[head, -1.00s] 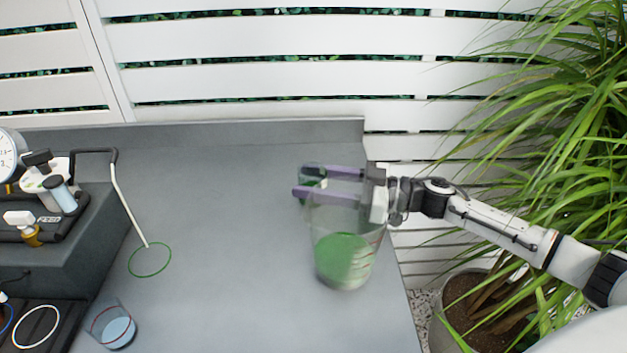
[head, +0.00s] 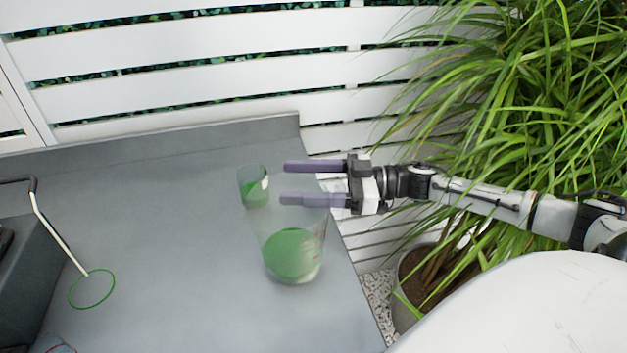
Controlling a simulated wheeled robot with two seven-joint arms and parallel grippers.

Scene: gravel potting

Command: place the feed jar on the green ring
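A small glass jar with green contents and a pale label, apparently the feed jar (head: 252,187), stands upright on the grey counter in the head view. The green ring (head: 69,292) is a thin outline on the counter at the lower left, with nothing standing in it. My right gripper (head: 284,182) is open, with its two purple fingers pointing left. Its fingertips are just right of the small jar and apart from it in the picture, with nothing visible between them. My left gripper is out of view.
A larger clear beaker with green contents (head: 292,255) stands in front of the small jar, below my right gripper's fingers. A bent white spout (head: 60,234) ends at the ring. The counter between ring and jars is clear. A leafy plant (head: 500,110) fills the right.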

